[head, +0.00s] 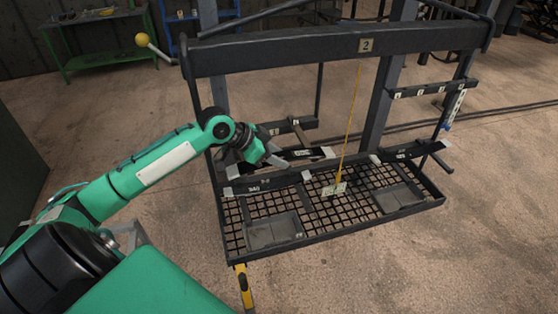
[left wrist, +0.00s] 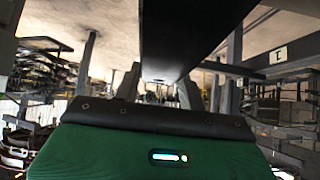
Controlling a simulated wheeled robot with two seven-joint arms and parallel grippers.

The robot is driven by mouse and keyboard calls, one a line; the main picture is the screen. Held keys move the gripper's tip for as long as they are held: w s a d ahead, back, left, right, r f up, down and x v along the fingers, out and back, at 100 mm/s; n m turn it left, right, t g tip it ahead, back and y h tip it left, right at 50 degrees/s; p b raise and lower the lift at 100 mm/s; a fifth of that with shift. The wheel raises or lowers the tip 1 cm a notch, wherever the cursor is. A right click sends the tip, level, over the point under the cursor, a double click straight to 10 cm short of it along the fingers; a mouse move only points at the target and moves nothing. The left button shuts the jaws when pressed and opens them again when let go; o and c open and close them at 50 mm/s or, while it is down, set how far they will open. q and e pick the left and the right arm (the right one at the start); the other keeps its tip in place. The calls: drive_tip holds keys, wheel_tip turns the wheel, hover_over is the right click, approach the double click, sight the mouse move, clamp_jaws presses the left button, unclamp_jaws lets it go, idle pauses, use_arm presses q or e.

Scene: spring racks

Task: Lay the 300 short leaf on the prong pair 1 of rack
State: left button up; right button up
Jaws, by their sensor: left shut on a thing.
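My left gripper (head: 266,160) is at the left side of the rack (head: 330,48), above the back edge of its mesh tray. It is shut on a dark flat leaf. In the left wrist view the leaf (left wrist: 180,35) rises between the two fingers (left wrist: 158,88) and runs out of the top of the picture. In the head view a dark strip with a pale label (head: 301,154) reaches right from the gripper, apparently the held leaf; its number is too small to read. Behind it, the rack's short prongs (head: 298,128) carry small number tags. My right gripper is out of view.
Dark labelled leaves (head: 270,184) lie along the mesh tray's back. The tray also holds grey plates (head: 272,232). A tagged bar (head: 430,88) is at right.

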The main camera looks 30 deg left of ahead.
use_arm(q)
drive_tip(key=w+a+f+b, duration=0.1)
drive_tip(key=w+a+f, duration=0.2)
drive_tip(key=w+a, duration=0.1)
drive_tip(key=shift+w+a+b, duration=0.35)
drive_tip(key=shift+a, duration=0.5)
idle(0.3)
drive_tip(key=o, duration=1.2)
drive_tip(key=shift+b+v, duration=3.25)
drive_tip(key=shift+v, duration=3.7)
